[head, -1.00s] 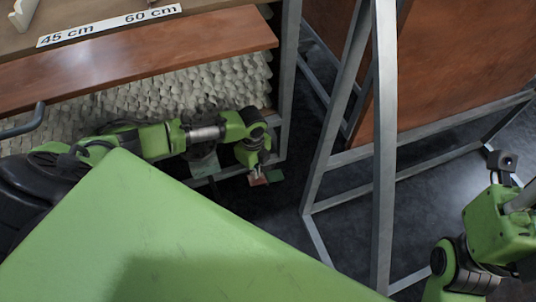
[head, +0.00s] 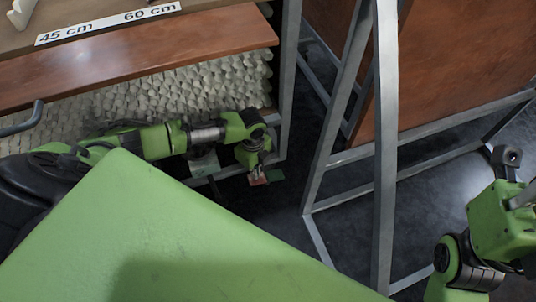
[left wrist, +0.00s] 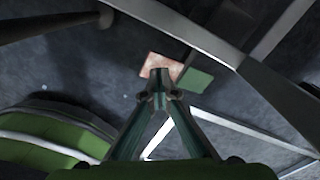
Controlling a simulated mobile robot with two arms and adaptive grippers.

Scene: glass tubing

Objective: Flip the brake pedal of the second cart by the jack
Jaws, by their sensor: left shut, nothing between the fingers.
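A brake pedal with a red plate (head: 258,181) and a green plate (head: 277,175) sits low near the corner post of the cart that holds the stacked glass tubing. In the left wrist view, the red plate (left wrist: 153,63) is right at my fingertips and the green plate (left wrist: 197,80) is to their right. My left gripper (left wrist: 160,78) is shut and empty, its tips overlapping the red plate's edge in that view. I cannot tell whether they touch it. In the head view, my left gripper (head: 257,171) points down over the pedal.
The cart's stacked tubing (head: 170,95) lies behind my left arm, below a wooden board (head: 140,55). Its grey corner post (head: 289,75) stands close to my left gripper. An A-shaped metal frame (head: 384,150) with a brown panel (head: 455,75) stands to the right. Dark floor lies between.

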